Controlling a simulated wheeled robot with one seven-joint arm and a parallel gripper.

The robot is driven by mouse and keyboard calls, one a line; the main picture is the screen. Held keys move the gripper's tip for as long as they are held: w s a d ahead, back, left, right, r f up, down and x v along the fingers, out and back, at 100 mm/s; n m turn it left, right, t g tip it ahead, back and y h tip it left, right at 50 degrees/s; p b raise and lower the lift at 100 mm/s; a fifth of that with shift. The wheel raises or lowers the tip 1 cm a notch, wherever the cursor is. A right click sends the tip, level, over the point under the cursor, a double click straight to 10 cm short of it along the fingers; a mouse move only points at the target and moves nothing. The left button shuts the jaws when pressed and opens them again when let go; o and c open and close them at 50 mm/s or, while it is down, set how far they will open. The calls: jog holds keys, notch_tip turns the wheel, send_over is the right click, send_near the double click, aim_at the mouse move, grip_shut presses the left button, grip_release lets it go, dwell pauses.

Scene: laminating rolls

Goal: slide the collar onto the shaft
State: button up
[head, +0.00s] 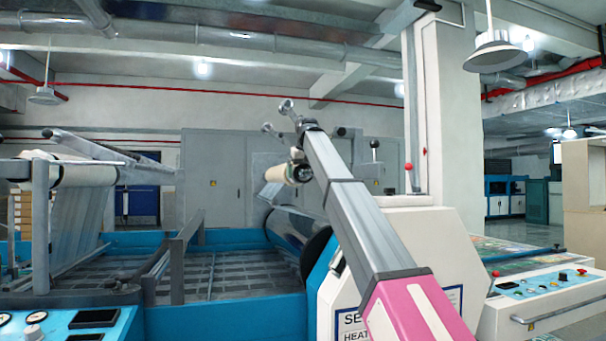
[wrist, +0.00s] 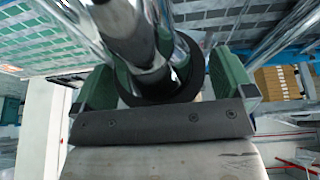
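In the wrist view my gripper (wrist: 165,88) has its two green fingers on either side of a black ring, which I take to be the collar (wrist: 186,84). The ring fills most of the space between the fingers. A shiny chrome bar, which looks like the shaft (wrist: 128,22), comes from the top of the wrist view and overlaps the ring's middle. I cannot tell whether its end is inside the ring or only in front of it. In the head view my pink and grey arm reaches up and away, and the fingers and collar cannot be made out.
A blue-framed laminating machine (head: 228,318) fills the lower left, with a large dark roller (head: 298,232) near my arm. A film roll (head: 75,173) sits at the left. A cream machine housing (head: 430,232) stands right of my arm. More chrome bars cross the wrist view's top.

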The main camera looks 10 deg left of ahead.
jog(key=shift+r, duration=0.1)
jog(key=v, duration=1)
jog(key=shift+s+r, duration=0.15)
jog(key=shift+r, duration=0.15)
